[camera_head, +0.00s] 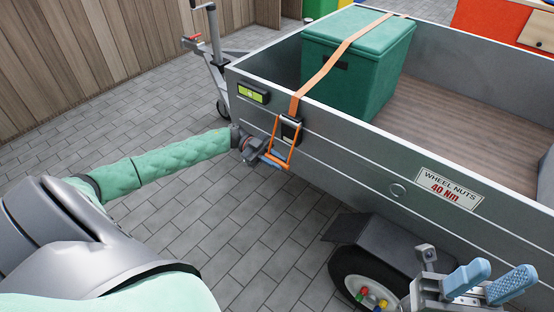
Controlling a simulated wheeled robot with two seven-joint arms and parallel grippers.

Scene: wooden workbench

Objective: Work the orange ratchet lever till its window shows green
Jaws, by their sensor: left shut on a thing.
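The orange ratchet lever (274,137) is a loop frame that hangs from the dark ratchet body (289,131) on the trailer's side wall. An orange strap (330,66) runs up from the ratchet over the green box. A black-framed window (251,93) with a yellow-green face and a small dark mark is on the wall to the left of the ratchet. My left gripper (268,158) is shut on the lever's lower end, beside the wall; its fingertips are small in the picture. My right gripper (490,286) is open and empty at the lower right, its blue fingers apart.
The grey trailer (345,150) holds the green box (355,75) and bears a "WHEEL NUTS 40 Nm" sign (449,188). A wheel (345,282) and dark mudguard (368,240) are below it, left of my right gripper. The paved floor (215,215) left of the trailer is clear.

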